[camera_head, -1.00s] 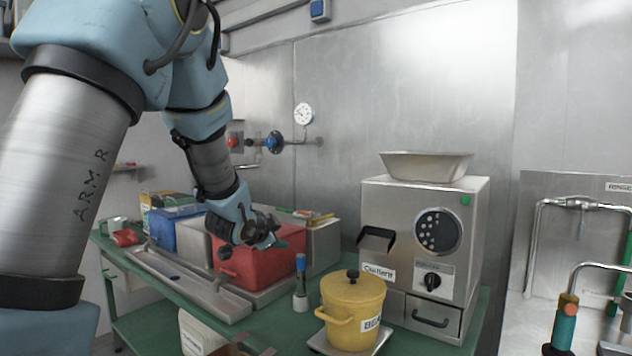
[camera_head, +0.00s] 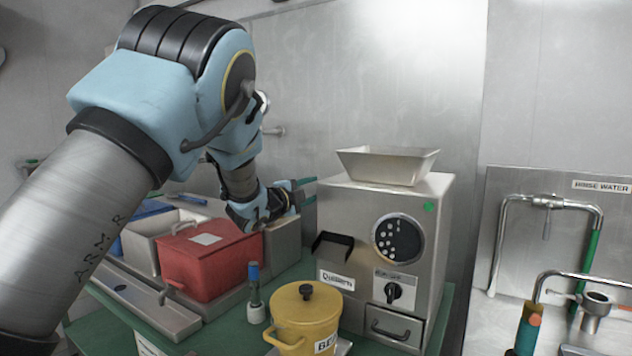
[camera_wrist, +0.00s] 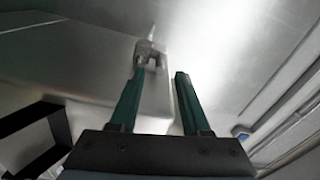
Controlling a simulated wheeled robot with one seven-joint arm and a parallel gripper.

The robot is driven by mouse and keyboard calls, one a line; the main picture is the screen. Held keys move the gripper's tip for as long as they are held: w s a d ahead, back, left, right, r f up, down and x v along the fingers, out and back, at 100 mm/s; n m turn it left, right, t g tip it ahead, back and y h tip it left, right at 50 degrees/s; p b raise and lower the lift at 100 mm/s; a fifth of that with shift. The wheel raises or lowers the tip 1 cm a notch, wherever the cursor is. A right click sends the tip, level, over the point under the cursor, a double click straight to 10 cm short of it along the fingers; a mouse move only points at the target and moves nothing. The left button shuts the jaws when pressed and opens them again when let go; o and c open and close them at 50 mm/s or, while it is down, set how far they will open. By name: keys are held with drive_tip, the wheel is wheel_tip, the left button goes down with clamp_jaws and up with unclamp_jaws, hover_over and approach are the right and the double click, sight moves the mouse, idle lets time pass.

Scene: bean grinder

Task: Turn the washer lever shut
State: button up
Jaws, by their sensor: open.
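At the right of the head view a bent steel pipe tap (camera_head: 502,225) stands under a "RINSE WATER" sign, with a small lever-like fitting (camera_head: 547,203) hanging from its top. I cannot tell for sure whether this is the washer lever. My gripper (camera_head: 314,190) is open and empty, held level just left of the steel grinder (camera_head: 437,230), well away from the tap. In the wrist view its two green fingers (camera_wrist: 161,73) are apart. A small metal fitting (camera_wrist: 148,52) shows beyond the left fingertip; I cannot tell what it belongs to.
A red box (camera_head: 205,265), a blue-topped tool (camera_head: 254,290) and a yellow pot (camera_head: 303,318) stand left of and in front of the grinder. The hopper (camera_head: 388,165) tops the grinder. A green-handled piece (camera_head: 527,330) stands near the sink.

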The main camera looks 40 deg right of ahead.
drive_tip(key=shift+p+x, duration=0.4)
drive_tip(key=shift+x, duration=1.1)
clamp_jaws()
idle(0.4)
